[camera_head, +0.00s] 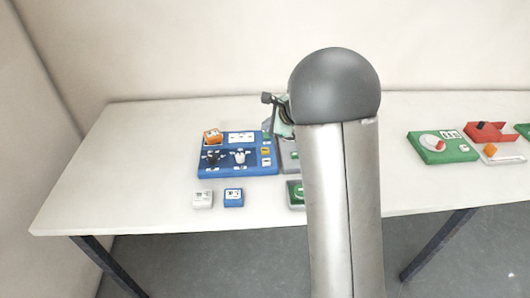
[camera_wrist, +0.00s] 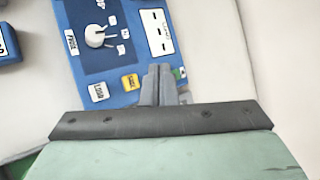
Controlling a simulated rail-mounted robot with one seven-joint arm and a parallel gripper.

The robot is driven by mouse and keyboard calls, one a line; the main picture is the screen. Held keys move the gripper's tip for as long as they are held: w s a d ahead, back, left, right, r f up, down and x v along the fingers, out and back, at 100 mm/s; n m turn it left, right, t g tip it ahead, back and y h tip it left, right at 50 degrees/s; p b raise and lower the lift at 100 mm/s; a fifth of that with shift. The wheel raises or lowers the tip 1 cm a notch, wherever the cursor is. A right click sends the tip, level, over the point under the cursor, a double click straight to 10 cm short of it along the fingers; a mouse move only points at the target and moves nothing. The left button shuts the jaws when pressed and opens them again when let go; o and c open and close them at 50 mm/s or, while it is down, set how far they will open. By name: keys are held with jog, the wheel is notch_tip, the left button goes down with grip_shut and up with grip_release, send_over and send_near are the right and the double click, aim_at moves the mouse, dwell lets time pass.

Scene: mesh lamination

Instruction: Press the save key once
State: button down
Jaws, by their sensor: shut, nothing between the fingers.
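The blue panel (camera_head: 233,170) lies on the table, left of my arm. It also shows in the wrist view (camera_wrist: 82,12), with a white knob (camera_wrist: 96,36) and a row of small keys along one edge. The row has a white key (camera_wrist: 98,92), a yellow key (camera_wrist: 130,82) and a green key (camera_wrist: 179,73). Their lettering is too small to read surely, so I cannot tell which is the save key. My gripper (camera_wrist: 158,70) is shut and empty, its tips over the row between the yellow and green keys. Contact with the panel cannot be told. My arm hides much of the gripper in the head view.
An orange-topped block (camera_head: 212,136) sits at the panel's back left corner. A white block (camera_head: 202,199) and a blue block (camera_head: 233,197) lie in front. A grey device (camera_head: 289,155) and a green one (camera_head: 295,193) are partly behind my arm. Another green device (camera_head: 441,147) stands right.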

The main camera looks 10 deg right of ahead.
aim_at(268, 151)
notch_tip(268, 151, down, 7)
jog(key=b, duration=0.5)
dwell(1.8)
jog(key=shift+f+b, duration=0.5)
jog(key=shift+b, duration=0.15)
jog(key=shift+f+b, duration=0.45)
jog(key=shift+b, duration=0.05)
dwell(0.3)
jog(key=shift+r, duration=0.15)
jog(key=shift+r+p, duration=0.65)
jog(key=shift+r, duration=0.15)
notch_tip(268, 151, up, 5)
jog(key=p, duration=0.4)
